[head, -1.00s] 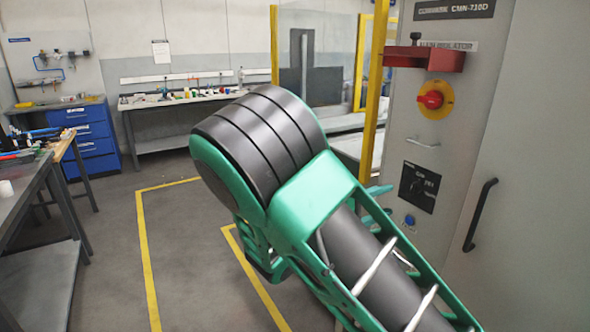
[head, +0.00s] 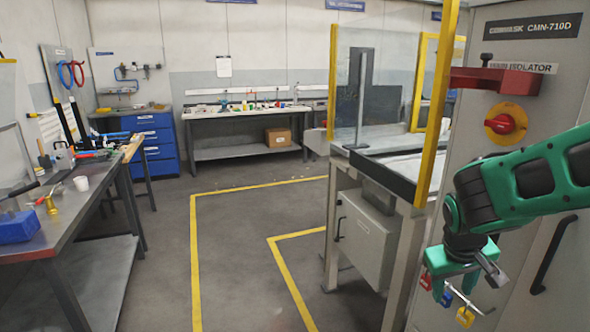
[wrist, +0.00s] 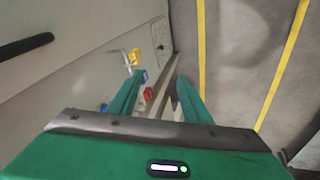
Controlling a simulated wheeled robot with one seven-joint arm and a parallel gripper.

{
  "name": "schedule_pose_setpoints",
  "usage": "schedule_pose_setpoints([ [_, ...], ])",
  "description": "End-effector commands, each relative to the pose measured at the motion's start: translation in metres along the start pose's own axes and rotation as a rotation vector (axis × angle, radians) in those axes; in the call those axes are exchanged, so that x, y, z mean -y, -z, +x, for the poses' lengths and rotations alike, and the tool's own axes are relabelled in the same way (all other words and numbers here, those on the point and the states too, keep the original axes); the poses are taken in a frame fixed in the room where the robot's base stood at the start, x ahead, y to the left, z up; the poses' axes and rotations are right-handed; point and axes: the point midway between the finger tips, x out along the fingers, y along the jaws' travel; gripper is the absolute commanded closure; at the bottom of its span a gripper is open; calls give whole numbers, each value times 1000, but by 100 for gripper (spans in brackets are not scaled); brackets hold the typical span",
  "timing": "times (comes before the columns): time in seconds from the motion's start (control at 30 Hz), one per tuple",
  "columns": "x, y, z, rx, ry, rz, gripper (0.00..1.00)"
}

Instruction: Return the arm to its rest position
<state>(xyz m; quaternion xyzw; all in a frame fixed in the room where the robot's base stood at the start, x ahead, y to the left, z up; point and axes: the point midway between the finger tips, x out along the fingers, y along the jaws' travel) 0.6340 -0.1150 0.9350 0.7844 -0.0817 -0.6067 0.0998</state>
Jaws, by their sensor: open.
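My green arm enters the head view from the right, in front of the grey cabinet (head: 470,150). Its bent wrist ends in my gripper (head: 462,268), pointing down. In the wrist view my gripper (wrist: 161,80) has its two green fingers apart, with no object clearly held between them. Red (head: 426,280), blue (head: 447,298) and yellow (head: 465,317) padlock-like tags show just below the gripper. In the wrist view the red (wrist: 147,95), blue (wrist: 143,75) and yellow (wrist: 133,57) ones appear near the left finger. Whether they touch it I cannot tell.
The cabinet carries a red isolator knob (head: 504,125), a red bracket (head: 495,80) and a black handle (head: 553,252). A glazed, yellow-posted station (head: 375,240) stands beside it. A tool-covered workbench (head: 75,215) is at left. The yellow-lined floor (head: 235,260) between is open.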

Motion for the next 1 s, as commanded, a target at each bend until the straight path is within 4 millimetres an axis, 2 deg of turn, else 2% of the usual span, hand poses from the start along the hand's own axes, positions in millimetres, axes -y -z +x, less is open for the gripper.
schedule_pose_setpoints([
  [0.03,2,-3,-12,-23,40,22,56],
  [0.2,19,-14,-42,-75,148,57,56],
  [0.47,38,-29,-80,-139,244,79,56],
  [0.67,-10,-80,-70,5,204,233,56],
  [0.8,-40,-126,-69,127,185,363,56],
  [1.0,-63,-187,-73,284,186,533,56],
])
